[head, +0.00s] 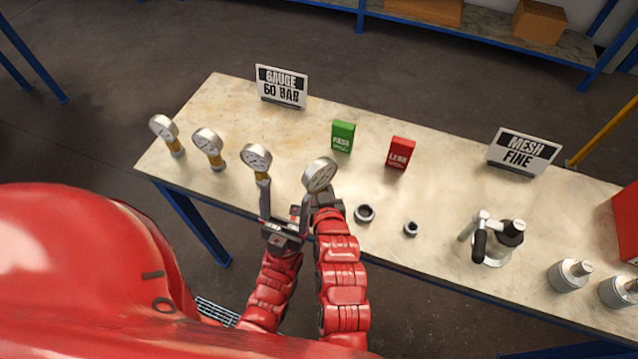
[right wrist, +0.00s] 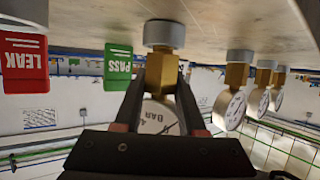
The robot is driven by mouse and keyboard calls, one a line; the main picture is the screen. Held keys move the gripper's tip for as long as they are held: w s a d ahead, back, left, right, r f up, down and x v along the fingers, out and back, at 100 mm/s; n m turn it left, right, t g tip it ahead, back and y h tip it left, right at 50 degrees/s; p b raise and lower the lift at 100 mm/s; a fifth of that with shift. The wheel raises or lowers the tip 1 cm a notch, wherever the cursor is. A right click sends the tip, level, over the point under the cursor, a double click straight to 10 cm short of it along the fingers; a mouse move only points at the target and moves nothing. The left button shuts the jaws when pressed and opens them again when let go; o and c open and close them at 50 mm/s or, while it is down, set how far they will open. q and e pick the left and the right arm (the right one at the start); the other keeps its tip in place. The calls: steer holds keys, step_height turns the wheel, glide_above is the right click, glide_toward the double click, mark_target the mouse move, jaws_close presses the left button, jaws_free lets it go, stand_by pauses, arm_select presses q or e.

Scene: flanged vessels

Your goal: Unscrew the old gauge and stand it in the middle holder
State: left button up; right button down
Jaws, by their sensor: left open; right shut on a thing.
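My right gripper (right wrist: 160,92) is shut on the brass stem of a gauge with a white dial (head: 320,175). In the right wrist view, its dial (right wrist: 158,117) sits between the fingers, with a grey collar (right wrist: 164,34) at the stem's end; I cannot tell whether the collar touches the table. My left gripper (head: 285,202) is open and empty beside it, its left finger overlapping the stem of another gauge (head: 257,158). Two more upright gauges stand farther left, a middle one (head: 208,143) and an outer one (head: 163,127). I cannot tell which gauge is old.
On the table (head: 225,105) stand a green PASS block (head: 343,136), a red LEAK block (head: 401,153) and two signs, GAUGE 60 BAR (head: 281,86) and MESH FINE (head: 523,152). Right of my arms are a larger ring (head: 365,213), a smaller ring (head: 411,229) and a black-topped fitting (head: 497,242).

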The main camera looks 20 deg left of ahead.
steer(key=shift+f, duration=0.3)
steer(key=shift+c, duration=2)
jaws_free()
steer(key=shift+s+d+r, duration=0.15)
steer(key=shift+s+r, duration=0.05)
steer(key=shift+s, duration=0.25)
steer(key=b+v, duration=0.1)
steer(key=v, duration=0.6)
steer(key=shift+s+d+r, duration=0.1)
steer(key=shift+s+r, duration=0.05)
steer(key=shift+s, duration=0.15)
steer(key=p+v, duration=0.8)
steer(key=shift+s+d+r+p, duration=0.2)
steer(key=shift+d+r+p, duration=0.1)
steer(key=shift+p, duration=0.1)
